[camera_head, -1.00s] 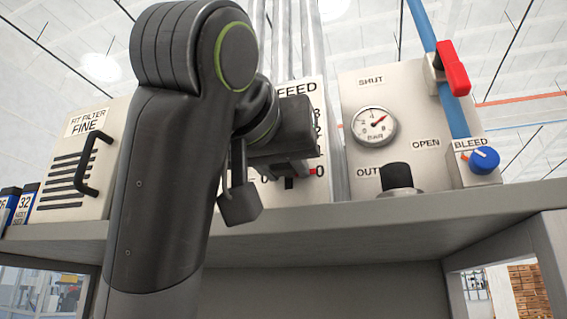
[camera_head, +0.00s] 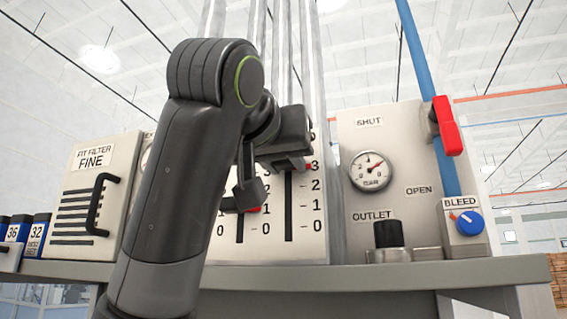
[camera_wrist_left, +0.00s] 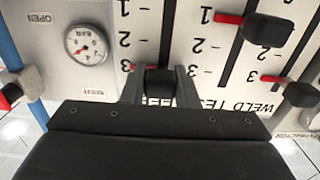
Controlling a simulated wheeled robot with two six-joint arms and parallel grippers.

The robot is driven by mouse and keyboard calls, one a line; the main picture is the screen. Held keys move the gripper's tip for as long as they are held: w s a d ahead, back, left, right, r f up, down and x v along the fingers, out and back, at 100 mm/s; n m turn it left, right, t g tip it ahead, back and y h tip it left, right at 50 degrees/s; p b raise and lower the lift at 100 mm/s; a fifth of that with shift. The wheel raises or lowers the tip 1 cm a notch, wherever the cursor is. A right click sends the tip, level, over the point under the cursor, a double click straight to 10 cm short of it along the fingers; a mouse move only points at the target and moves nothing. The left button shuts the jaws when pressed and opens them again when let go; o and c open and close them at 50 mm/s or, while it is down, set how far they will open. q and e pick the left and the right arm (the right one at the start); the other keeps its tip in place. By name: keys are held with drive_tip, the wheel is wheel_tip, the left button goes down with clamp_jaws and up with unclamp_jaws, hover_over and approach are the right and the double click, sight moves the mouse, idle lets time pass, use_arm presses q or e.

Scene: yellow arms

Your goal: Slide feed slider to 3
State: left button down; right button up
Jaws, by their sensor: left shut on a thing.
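The feed slider's black knob (camera_wrist_left: 160,82) sits between the two fingers of my left gripper (camera_wrist_left: 160,80) in the left wrist view, which shows the panel upside down. The gripper is shut on the knob. The slider's red pointer (camera_wrist_left: 139,68) is level with the 3 mark of its scale. In the head view my left gripper (camera_head: 300,158) is at the top of the feed scale, and the red pointer (camera_head: 309,166) shows beside the 3. The slot below it is empty down to 0. The arm hides the knob there. My right gripper is not in view.
A neighbouring slider (camera_wrist_left: 266,30) has its pointer near 1, and another (camera_wrist_left: 300,94) is near 3. To the right are a gauge (camera_head: 371,170), a red-handled valve (camera_head: 447,126) and a blue bleed knob (camera_head: 469,222). A filter box (camera_head: 88,185) stands at the left.

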use_arm(q)
drive_tip(key=shift+s+a+r, duration=0.1)
drive_tip(key=shift+s+r, duration=0.05)
drive_tip(key=shift+r, duration=0.2)
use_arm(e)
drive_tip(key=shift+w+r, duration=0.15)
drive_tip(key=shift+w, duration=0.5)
use_arm(q)
drive_tip(key=c, duration=1.4)
unclamp_jaws()
drive_tip(key=shift+o, duration=1.4)
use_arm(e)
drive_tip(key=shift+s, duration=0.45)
use_arm(q)
drive_tip(key=shift+f, duration=0.15)
